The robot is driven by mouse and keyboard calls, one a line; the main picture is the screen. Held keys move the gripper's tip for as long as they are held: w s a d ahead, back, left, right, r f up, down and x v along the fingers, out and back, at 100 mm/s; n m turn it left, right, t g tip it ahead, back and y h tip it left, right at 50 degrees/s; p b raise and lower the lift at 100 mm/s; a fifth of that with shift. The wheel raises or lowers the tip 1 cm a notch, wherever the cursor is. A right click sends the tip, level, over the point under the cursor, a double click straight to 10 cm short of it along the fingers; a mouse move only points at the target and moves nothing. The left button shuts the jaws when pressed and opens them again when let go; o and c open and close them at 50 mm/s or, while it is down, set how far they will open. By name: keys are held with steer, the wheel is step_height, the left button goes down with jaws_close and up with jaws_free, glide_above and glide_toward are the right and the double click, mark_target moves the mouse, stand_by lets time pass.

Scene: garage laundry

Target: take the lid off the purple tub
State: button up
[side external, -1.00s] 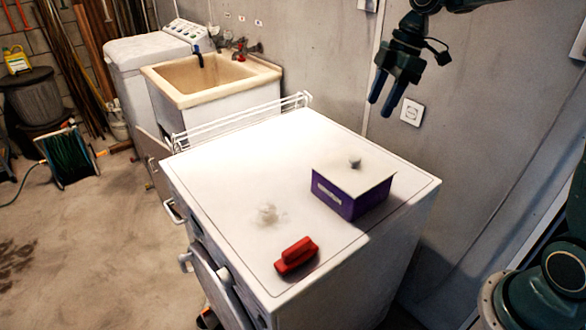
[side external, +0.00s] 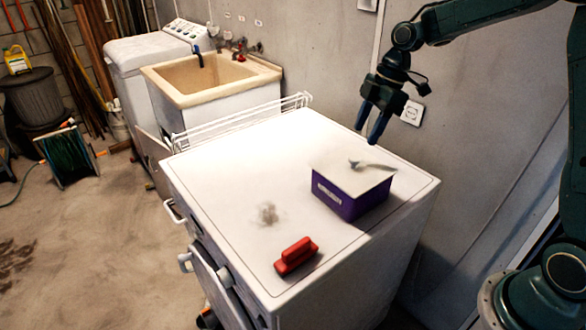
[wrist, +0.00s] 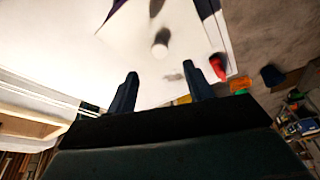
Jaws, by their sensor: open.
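The purple tub (side external: 345,200) stands on the white appliance top with a flat white lid (side external: 345,178) on it. A small knob (side external: 354,164) sticks up from the lid; it also shows in the wrist view (wrist: 161,42), ahead of and between the fingers. My gripper (side external: 367,136) is open and empty, pointing down above the back of the lid, apart from the knob. Its two fingers (wrist: 160,70) show in the wrist view. A shadow falls on the lid beside the knob. Purple tub side (wrist: 115,12) shows at the top of the wrist view.
A red-handled brush (side external: 297,256) lies at the front edge of the white top (side external: 230,170). A greyish lint smudge (side external: 268,213) lies left of the tub. A white wire rack (side external: 240,121) and sink (side external: 205,80) stand behind. The left of the top is clear.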

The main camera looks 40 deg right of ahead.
mark_target(355, 157)
steer(key=shift+x, duration=1.05)
steer(key=shift+f, duration=0.1)
steer(key=shift+x, duration=2.45)
steer(key=shift+d, duration=0.15)
steer(key=shift+c, duration=0.4)
steer(key=c, duration=1)
